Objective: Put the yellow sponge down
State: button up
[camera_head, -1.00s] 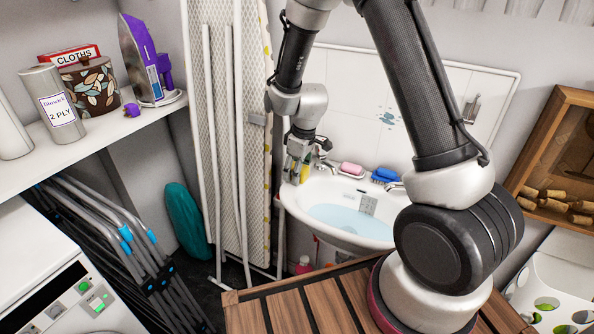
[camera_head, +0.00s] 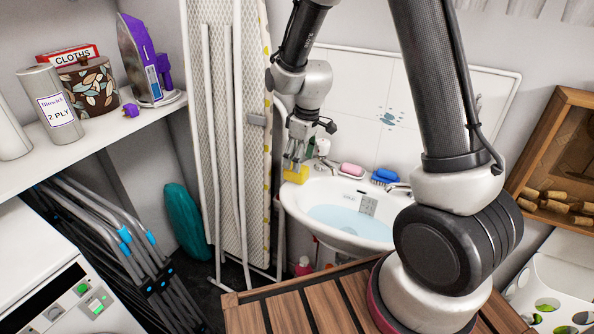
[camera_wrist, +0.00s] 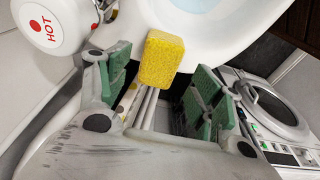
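The yellow sponge (camera_head: 297,174) is at the left end of the white sink rim (camera_head: 290,195), just below my gripper (camera_head: 293,160) in the head view. In the wrist view the sponge (camera_wrist: 162,60) appears ahead of and between my green-padded fingers (camera_wrist: 165,92), against the white rim. The fingers are spread, with gaps on both sides of the sponge, so my gripper is open. The sponge's underside is hidden, and I cannot tell exactly how it rests on the rim.
A tap (camera_head: 323,148) stands right behind the gripper; its HOT cap (camera_wrist: 50,25) shows close by in the wrist view. A pink soap (camera_head: 351,169) and a blue brush (camera_head: 385,175) lie along the back rim. The basin holds water (camera_head: 350,220). An ironing board (camera_head: 232,130) stands left.

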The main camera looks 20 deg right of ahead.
aim_at(303, 169)
jog(key=r, duration=0.6)
jog(key=shift+s+d, duration=0.25)
jog(key=shift+d, duration=0.05)
jog(key=s+d+r+m+t, duration=0.1)
jog(key=s+d+r+m, duration=0.1)
jog(key=s+d+r, duration=0.3)
jog(key=s+d+r+m, duration=0.2)
jog(key=s+r, duration=0.3)
jog(key=r, duration=0.3)
jog(key=s+d+r+m+t, duration=0.1)
jog(key=s+d+r+m, duration=0.1)
jog(key=s, duration=0.6)
jog(key=s+d+r+m+t+h, duration=0.1)
jog(key=s+d+r+m, duration=0.1)
jog(key=s, duration=0.6)
jog(key=d+m, duration=0.1)
jog(key=d, duration=0.1)
jog(key=shift+d+r, duration=0.25)
jog(key=shift+d, duration=0.1)
jog(key=shift+o, duration=0.5)
jog(key=shift+w, duration=0.1)
